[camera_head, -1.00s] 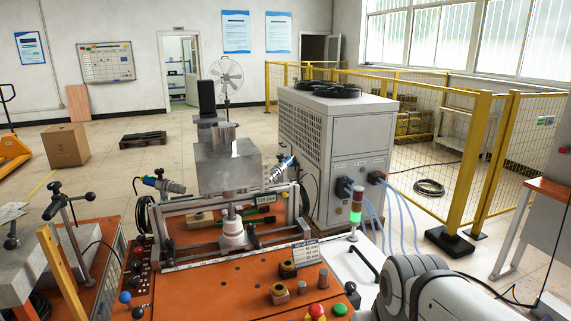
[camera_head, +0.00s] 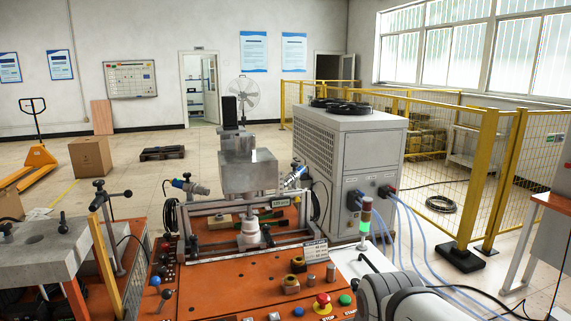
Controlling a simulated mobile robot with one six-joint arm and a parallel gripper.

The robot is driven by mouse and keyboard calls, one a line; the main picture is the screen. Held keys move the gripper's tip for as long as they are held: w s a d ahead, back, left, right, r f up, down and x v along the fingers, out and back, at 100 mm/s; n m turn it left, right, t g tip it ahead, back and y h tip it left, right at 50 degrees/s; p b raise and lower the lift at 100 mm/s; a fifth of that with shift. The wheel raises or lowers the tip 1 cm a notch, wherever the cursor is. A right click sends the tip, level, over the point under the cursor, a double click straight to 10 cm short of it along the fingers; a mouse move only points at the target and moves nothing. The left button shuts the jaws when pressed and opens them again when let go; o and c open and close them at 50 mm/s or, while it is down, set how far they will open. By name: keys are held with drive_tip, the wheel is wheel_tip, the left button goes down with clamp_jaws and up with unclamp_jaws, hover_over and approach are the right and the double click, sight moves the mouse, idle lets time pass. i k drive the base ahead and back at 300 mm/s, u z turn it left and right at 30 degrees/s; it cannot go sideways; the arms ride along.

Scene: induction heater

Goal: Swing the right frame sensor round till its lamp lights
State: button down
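The right frame sensor (camera_head: 293,176), a blue and silver cylinder, sits at the right side of the frame (camera_head: 300,210), beside the metal block (camera_head: 248,172). It is tilted, with its upper end to the right. Whether its lamp is lit is too small to tell. A similar left sensor (camera_head: 188,185) stands on the other side of the block. My white arm shows at the bottom right, well in front of the right sensor and apart from it. My gripper is out of view.
The orange bench (camera_head: 225,290) carries knobs and a red stop button (camera_head: 322,303). A stack light (camera_head: 365,217) stands at its right edge. A grey chiller cabinet (camera_head: 345,155) with blue hoses is behind on the right. Yellow fencing (camera_head: 480,185) stands farther right.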

sight(291, 178)
drive_tip(key=i, duration=1)
